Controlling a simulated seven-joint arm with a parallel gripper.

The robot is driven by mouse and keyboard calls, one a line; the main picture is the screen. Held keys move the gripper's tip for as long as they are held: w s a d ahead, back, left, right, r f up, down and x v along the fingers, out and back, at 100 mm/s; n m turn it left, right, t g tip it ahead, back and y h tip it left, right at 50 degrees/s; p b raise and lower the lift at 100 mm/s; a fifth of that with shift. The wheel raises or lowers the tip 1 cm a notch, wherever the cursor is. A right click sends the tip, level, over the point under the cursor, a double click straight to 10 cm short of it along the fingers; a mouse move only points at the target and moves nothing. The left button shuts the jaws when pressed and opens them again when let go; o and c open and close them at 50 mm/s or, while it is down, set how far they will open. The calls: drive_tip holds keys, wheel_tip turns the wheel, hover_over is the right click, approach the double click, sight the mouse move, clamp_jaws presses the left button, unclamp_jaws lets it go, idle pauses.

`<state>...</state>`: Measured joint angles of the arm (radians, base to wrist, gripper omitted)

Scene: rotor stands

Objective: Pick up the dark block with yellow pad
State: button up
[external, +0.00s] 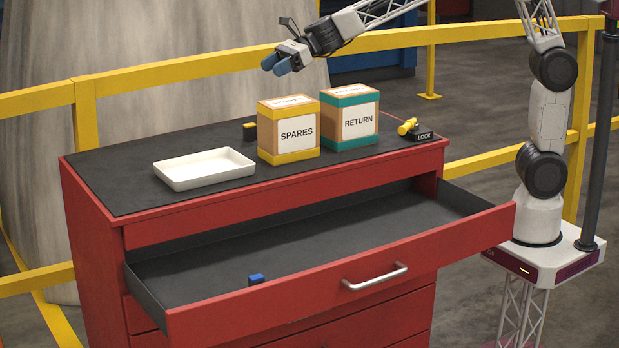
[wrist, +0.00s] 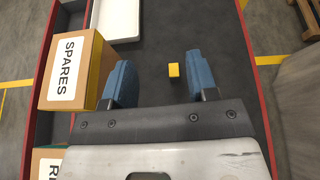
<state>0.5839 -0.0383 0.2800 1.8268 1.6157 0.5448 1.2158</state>
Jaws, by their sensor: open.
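The dark block with yellow pad (external: 249,132) sits on the dark cabinet top, just left of and behind the SPARES box, which may hide part of it in the external view. In the wrist view its yellow pad (wrist: 174,70) faces up, between and slightly beyond my blue fingers, closer to the right finger. My gripper (external: 276,65) is open and empty, well above the cabinet top, above and behind the SPARES box. In the wrist view my gripper (wrist: 156,80) shows both fingers spread apart.
The SPARES box (external: 289,132) and RETURN box (external: 350,118) stand beside the block. A white tray (external: 204,169) lies to the left. A yellow LOCK device (external: 409,129) is at right. The open drawer (external: 330,240) holds a blue-padded block (external: 256,279). A yellow railing (external: 180,74) runs behind.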

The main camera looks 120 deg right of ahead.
drive_tip(key=d+f, duration=0.1)
drive_tip(key=d, duration=0.1)
approach(255, 125)
drive_tip(key=w+f, duration=0.1)
drive_tip(key=w+d, duration=0.1)
drive_tip(key=w, duration=0.1)
drive_tip(key=shift+f+m, duration=0.4)
drive_tip(key=shift+w, duration=0.15)
drive_tip(key=shift+x, duration=1.2)
drive_tip(key=shift+f, duration=0.1)
drive_tip(key=shift+x, duration=2.55)
